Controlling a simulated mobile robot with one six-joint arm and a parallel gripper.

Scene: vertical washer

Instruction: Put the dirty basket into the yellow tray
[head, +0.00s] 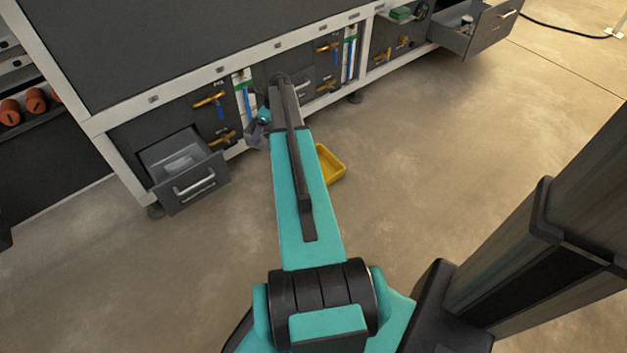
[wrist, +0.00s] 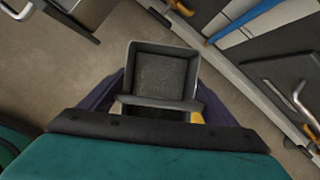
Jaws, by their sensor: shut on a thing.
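The dirty basket (wrist: 160,52) is a dark grey square box with a speckled grey inside and a handle bar on its near side. In the wrist view it sits between the dark purple fingers of my gripper (wrist: 160,95), which is shut on it. The yellow tray (head: 332,165) lies on the floor in the head view, right of my teal arm, partly hidden by it. A sliver of yellow (wrist: 197,117) shows just below the basket in the wrist view. In the head view my arm hides most of the gripper and the basket.
A dark workbench with a white frame (head: 100,122) runs along the back. An open grey drawer (head: 195,183) juts out at the left, and another open drawer (head: 478,30) at the far right. Tools hang on the bench front. The brown floor (head: 430,130) at right is clear.

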